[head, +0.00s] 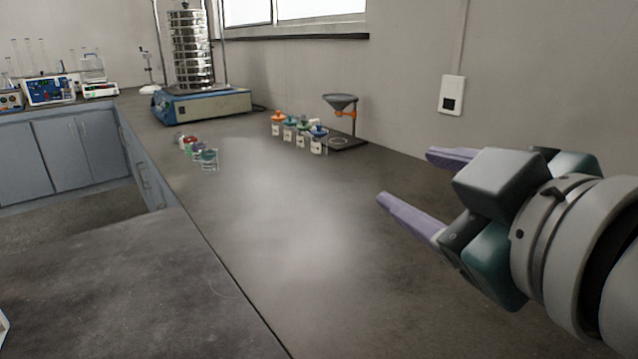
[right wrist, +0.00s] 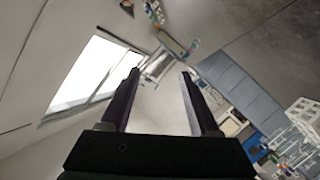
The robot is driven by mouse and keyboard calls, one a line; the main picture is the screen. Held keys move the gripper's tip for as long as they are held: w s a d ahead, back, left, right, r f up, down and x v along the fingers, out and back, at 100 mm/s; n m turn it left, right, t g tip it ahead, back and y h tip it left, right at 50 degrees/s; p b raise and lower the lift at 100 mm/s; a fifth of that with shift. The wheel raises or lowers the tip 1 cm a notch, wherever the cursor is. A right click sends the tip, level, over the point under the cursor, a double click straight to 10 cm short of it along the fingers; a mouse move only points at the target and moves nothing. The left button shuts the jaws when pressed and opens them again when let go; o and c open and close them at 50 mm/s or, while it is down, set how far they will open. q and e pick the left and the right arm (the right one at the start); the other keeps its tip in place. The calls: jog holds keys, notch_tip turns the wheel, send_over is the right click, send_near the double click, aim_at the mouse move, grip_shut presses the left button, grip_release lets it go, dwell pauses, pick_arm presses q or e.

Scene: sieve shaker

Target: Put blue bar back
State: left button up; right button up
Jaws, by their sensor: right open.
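I cannot make out a separate blue bar in either view. The sieve shaker (head: 205,104) has a blue and beige base and stands at the far end of the counter. A shiny stack of round sieves (head: 190,50) rises from it between thin upright rods, and its top is close to the picture's upper edge. My right gripper (head: 405,176) is open and empty in the air over the right side of the counter, far from the shaker. Its two dark fingers stand apart in the right wrist view (right wrist: 160,75). My left gripper is not in view.
Several jars with coloured lids (head: 300,133) stand mid-counter beside a funnel stand (head: 342,104). Several small containers (head: 198,150) stand near the left edge. Lab instruments (head: 50,90) sit on the back-left counter. The near counter (head: 290,235) is clear. A wall socket (head: 451,95) is at right.

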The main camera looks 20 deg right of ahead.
jog(key=s+f+m+g, duration=0.1)
jog(key=s+f+g, duration=0.3)
jog(key=s+f, duration=0.1)
jog(key=s+f+m+g, duration=0.2)
jog(key=s+f+g, duration=0.2)
jog(key=s, duration=0.3)
jog(key=s+f+m+g+y, duration=0.1)
jog(key=s+f+g, duration=0.2)
jog(key=s+f, duration=0.3)
jog(key=shift+s+d+f+m+g, duration=0.15)
jog(key=shift+s+f+m+g, duration=0.15)
jog(key=shift+f+g, duration=0.1)
